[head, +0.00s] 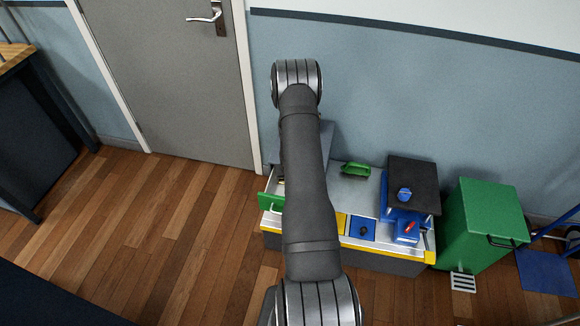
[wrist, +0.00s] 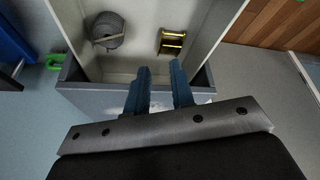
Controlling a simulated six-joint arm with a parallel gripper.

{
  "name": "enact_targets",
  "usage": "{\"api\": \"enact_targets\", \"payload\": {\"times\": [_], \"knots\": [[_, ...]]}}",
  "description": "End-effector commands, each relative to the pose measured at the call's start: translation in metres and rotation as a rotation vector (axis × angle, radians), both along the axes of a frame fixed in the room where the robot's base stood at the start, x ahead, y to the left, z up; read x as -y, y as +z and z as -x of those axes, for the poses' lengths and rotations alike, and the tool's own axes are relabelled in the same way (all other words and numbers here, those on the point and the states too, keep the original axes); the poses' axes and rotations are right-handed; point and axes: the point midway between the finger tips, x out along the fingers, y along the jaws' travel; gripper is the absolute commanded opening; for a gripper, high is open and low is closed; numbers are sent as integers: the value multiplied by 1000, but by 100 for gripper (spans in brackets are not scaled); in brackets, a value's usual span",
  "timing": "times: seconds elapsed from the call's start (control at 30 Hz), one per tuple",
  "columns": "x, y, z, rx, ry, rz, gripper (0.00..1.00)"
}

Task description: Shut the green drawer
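The green drawer (head: 270,202) stands pulled out at the left end of a low bench in the head view. My arm covers its right part. The wrist view looks down into an open drawer with pale walls (wrist: 222,22), apparently this one; its green front is outside that view. A grey coil (wrist: 108,30) and a yellow-and-black item (wrist: 172,41) lie inside. My gripper (wrist: 160,76) has two blue fingers with a gap between them and nothing held. They show over the inner end of the drawer; I cannot tell whether they touch it. In the head view the gripper is hidden behind my arm.
A green-handled item (head: 356,169) lies on the bench top. A blue device with a dark top (head: 412,180) stands to its right. A green bin (head: 485,225) is beside the bench. Wooden floor (head: 180,235) left of the bench is clear, before a grey door (head: 185,80).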

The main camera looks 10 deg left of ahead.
Motion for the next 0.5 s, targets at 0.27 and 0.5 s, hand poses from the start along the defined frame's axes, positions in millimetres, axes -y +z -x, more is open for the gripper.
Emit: {"api": "enact_targets", "payload": {"times": [0.27,0.5], "knots": [[3,14,31,142,399,384,0],[-20,43,52,378,797,611,0]]}}
